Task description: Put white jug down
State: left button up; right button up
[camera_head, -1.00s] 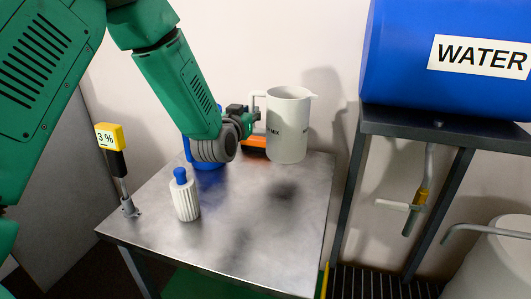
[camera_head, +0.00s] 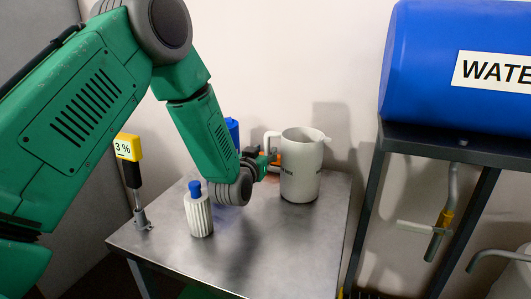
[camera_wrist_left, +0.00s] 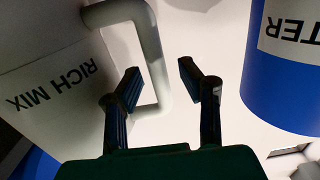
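The white jug (camera_head: 301,168) stands upright on the metal table (camera_head: 270,255), near its back right part. Its handle points left, toward my left gripper (camera_head: 268,163). In the left wrist view, the jug (camera_wrist_left: 50,85), marked RICH MIX, fills the left side. Its handle (camera_wrist_left: 153,50) lies between the spread fingers of the left gripper (camera_wrist_left: 158,72), with a gap to the right finger. The gripper looks open around the handle. My right gripper is not in view.
A white ribbed bottle with a blue cap (camera_head: 199,212) stands at the table's front left, close to my left wrist. A yellow 3 % gauge (camera_head: 128,148) stands at the left edge. Behind my arm is a blue object (camera_head: 232,130). A blue WATER tank (camera_head: 450,65) sits on a rack right.

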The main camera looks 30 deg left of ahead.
pick_arm(q)
jog(key=shift+a, duration=0.15)
jog(key=shift+r, duration=0.15)
jog(key=p+v, duration=0.2)
jog(key=v, duration=1)
jog(key=shift+d, duration=0.2)
